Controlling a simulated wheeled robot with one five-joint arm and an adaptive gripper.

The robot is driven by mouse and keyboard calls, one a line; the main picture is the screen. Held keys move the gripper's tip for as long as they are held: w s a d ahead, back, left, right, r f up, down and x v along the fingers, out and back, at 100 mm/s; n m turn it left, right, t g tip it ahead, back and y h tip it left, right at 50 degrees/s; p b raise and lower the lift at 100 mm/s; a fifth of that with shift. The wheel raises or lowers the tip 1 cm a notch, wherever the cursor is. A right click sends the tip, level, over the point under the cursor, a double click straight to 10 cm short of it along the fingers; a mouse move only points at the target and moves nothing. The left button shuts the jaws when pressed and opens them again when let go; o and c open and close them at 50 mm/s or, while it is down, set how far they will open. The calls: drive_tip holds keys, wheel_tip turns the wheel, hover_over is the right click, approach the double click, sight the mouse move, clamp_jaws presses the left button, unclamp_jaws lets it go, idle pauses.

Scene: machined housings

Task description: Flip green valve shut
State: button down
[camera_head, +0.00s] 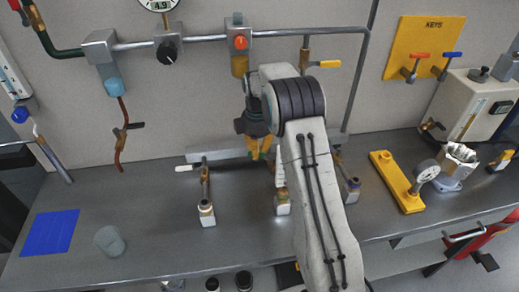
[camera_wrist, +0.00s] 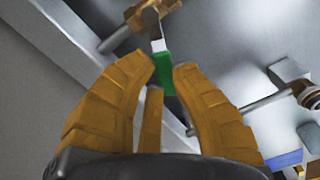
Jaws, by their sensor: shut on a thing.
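The green valve handle (camera_wrist: 164,75) lies between my gripper's orange fingertips in the wrist view. My gripper (camera_wrist: 164,68) is shut on it. Past the handle are a pale metal piece and a brass valve body (camera_wrist: 150,18). In the head view my gripper (camera_head: 259,155) reaches down to the back of the bench, near the middle stub pipe (camera_head: 283,206). Only a sliver of green shows at its fingertips there. My arm hides part of that valve, so I cannot tell the handle's full angle from the head view.
A white-handled valve (camera_head: 190,168) stands left of my gripper, and another stub pipe (camera_head: 351,190) stands to the right. A yellow-handled valve (camera_head: 329,64) hangs above. A blue mat (camera_head: 50,232) and a grey cup (camera_head: 109,241) are at the left. A yellow gauge fixture (camera_head: 397,182) is at the right.

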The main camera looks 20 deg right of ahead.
drive_tip(key=shift+s+a+f+n+b, duration=0.2)
drive_tip(key=shift+s+n, duration=0.15)
drive_tip(key=shift+n, duration=0.3)
drive_tip(key=shift+s+a+f+n+b, duration=0.15)
drive_tip(key=shift+s+n, duration=0.15)
drive_tip(key=shift+n, duration=0.4)
drive_tip(key=shift+s+a+f+n+b, duration=0.1)
drive_tip(key=shift+s+a+n+b, duration=0.2)
drive_tip(key=shift+n, duration=0.35)
drive_tip(key=shift+s+d+r, duration=0.1)
drive_tip(key=shift+d, duration=0.05)
drive_tip(key=c, duration=1.4)
unclamp_jaws()
drive_tip(key=o, duration=0.5)
drive_tip(key=shift+r, duration=0.1)
drive_tip(key=shift+w, duration=0.2)
drive_tip(key=shift+r, duration=0.1)
drive_tip(key=shift+r, duration=5.95)
